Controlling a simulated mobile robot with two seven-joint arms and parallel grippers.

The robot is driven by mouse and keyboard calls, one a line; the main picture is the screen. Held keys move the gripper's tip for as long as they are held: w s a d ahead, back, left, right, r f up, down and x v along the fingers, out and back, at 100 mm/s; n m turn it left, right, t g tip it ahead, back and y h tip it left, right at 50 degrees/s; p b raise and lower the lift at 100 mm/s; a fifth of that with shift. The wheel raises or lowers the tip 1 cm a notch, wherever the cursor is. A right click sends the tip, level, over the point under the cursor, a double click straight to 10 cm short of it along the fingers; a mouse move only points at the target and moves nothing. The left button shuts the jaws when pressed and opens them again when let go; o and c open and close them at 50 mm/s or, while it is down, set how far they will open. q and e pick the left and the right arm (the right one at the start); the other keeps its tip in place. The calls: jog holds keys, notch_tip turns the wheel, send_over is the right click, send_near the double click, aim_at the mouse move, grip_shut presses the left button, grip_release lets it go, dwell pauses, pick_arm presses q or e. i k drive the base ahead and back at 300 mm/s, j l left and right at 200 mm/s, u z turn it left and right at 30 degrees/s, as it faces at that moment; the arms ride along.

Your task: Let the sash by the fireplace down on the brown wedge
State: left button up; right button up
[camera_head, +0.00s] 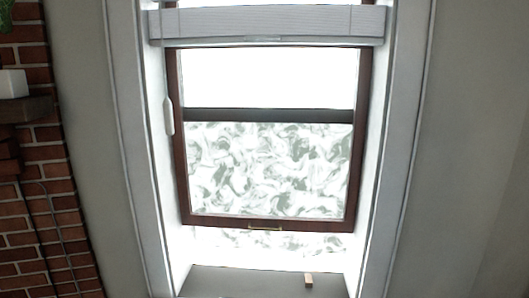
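The sash (270,224) is the lower part of a brown-framed window, with patterned glass. It is raised, and a gap shows between its bottom rail and the sill (240,283). A small brass-coloured handle (266,229) sits at the middle of the bottom rail. The brown wedge (308,280) is a small block on the sill, right of centre, below the sash and apart from it. Neither of my grippers is in view.
A pale blind (265,25) is gathered at the top of the window, with a cord and wand (168,115) hanging at the left. White trim frames the opening. A brick fireplace (40,215) with a dark mantel (25,108) stands at the left. A plain wall is at the right.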

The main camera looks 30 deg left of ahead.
aim_at(345, 224)
jog(key=i+l+u, duration=0.1)
jog(key=i+u, duration=0.25)
jog(key=i+l+u, duration=0.15)
jog(key=u, duration=0.15)
jog(key=i+l+u, duration=0.2)
jog(key=u, duration=0.15)
jog(key=i+l+u, duration=0.1)
jog(key=i+l, duration=0.25)
jog(key=l, duration=0.15)
jog(key=i+l+u, duration=0.1)
jog(key=i+l, duration=0.25)
jog(key=l, duration=0.15)
